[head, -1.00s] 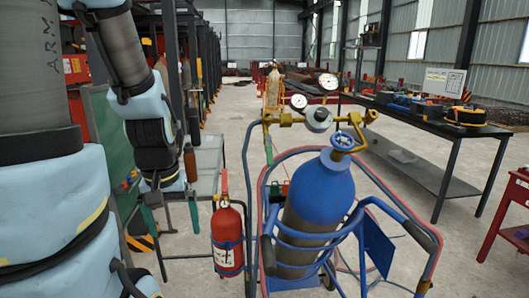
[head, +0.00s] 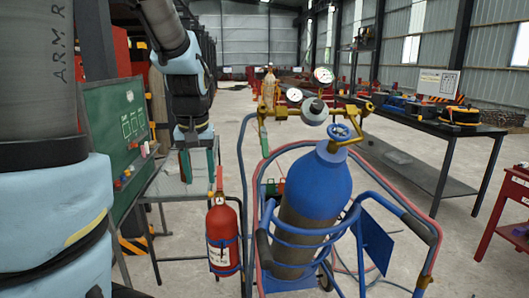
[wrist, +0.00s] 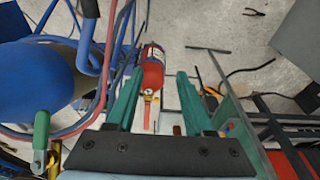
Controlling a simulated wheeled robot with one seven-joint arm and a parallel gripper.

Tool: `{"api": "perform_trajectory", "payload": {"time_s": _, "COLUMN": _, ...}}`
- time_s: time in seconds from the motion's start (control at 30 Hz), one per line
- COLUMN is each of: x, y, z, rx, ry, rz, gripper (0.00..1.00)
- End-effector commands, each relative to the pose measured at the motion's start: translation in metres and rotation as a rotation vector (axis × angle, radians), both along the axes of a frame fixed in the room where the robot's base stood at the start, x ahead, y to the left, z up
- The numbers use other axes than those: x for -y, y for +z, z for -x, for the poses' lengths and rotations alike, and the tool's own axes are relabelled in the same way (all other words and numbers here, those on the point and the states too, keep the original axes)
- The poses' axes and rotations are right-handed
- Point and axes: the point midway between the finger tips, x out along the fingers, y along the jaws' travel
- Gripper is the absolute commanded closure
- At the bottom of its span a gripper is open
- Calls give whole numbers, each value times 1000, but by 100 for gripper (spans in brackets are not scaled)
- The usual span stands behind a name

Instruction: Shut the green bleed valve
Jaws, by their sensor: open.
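A green lever (head: 263,142), which looks like the bleed valve, hangs below the left part of the brass manifold (head: 280,113) above the blue gas cylinder (head: 318,180). In the wrist view a green handle (wrist: 41,132) with a metal end shows at the lower left, outside my fingers. I cannot tell its exact setting. My gripper (head: 198,166) points down to the left of the manifold, apart from it. In the wrist view its two green fingers (wrist: 158,78) are spread and empty, with the floor and the red fire extinguisher (wrist: 152,68) beyond.
The extinguisher also shows in the head view (head: 222,238) at the left of the blue cart frame (head: 300,232). A green board (head: 118,140) and a grey table (head: 178,185) stand at the left. A long dark bench (head: 410,120) stands at the right. Open floor lies behind the cart.

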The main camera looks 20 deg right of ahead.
Motion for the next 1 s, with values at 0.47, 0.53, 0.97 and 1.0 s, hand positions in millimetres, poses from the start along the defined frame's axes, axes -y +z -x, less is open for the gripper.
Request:
{"api": "perform_trajectory", "payload": {"time_s": 0.47, "x": 146, "y": 107, "z": -44, "rx": 148, "ry": -12, "rz": 15, "gripper": 48}}
{"api": "perform_trajectory", "payload": {"time_s": 0.53, "x": 158, "y": 120, "z": -41, "rx": 162, "ry": -9, "rz": 19, "gripper": 48}}
{"api": "perform_trajectory", "payload": {"time_s": 0.97, "x": 175, "y": 117, "z": -45, "rx": 181, "ry": 0, "rz": 21, "gripper": 48}}
{"api": "perform_trajectory", "payload": {"time_s": 1.0, "x": 175, "y": 110, "z": -48, "rx": 180, "ry": 1, "rz": 21, "gripper": 48}}
